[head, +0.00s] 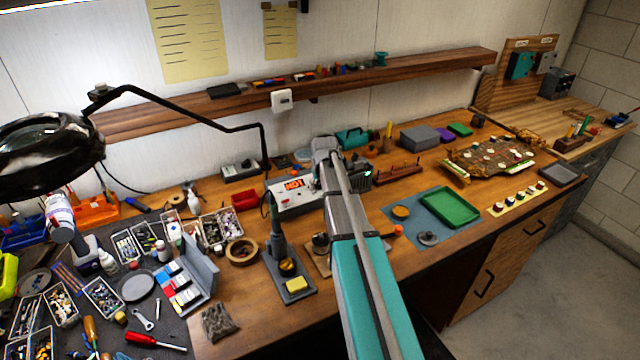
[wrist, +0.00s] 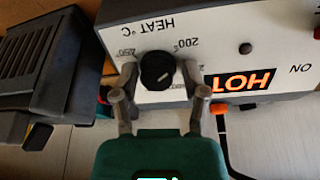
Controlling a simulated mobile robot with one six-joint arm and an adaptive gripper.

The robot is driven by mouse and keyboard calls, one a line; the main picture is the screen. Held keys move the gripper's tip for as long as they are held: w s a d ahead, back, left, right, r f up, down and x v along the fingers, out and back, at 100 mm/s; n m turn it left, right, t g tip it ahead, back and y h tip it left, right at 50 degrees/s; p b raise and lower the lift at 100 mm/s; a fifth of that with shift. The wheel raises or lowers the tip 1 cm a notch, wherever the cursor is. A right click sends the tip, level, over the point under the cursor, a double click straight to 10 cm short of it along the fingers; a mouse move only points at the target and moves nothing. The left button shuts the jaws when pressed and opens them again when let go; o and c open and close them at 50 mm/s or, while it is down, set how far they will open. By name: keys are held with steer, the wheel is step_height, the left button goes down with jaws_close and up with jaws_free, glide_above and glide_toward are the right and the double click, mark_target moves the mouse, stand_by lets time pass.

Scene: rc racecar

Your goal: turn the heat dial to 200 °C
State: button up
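The heat dial (wrist: 156,70) is a round black knob on the pale front panel of the heating unit, which appears upside down in the wrist view. A short light mark shows on the knob, slanting toward its lower right; I cannot tell its exact setting. The print "HEAT °C", "200°" and "450°" surrounds it. My gripper (wrist: 159,88) is open, with one finger on each side of the knob and a small gap visible at both sides. In the head view, the heating unit (head: 293,203) stands behind my arm, which hides the dial and the fingertips.
An orange lit "HOT" sign (wrist: 238,82) glows beside the dial. A dark ribbed box (wrist: 40,65) stands close at the left of the wrist view. A soldering-iron stand (head: 290,288) is in front of the unit, and a green tray (head: 449,207) lies to the right.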

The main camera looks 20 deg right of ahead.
steer(key=shift+o, duration=0.6)
steer(key=shift+d, duration=0.1)
steer(key=shift+m, duration=0.4)
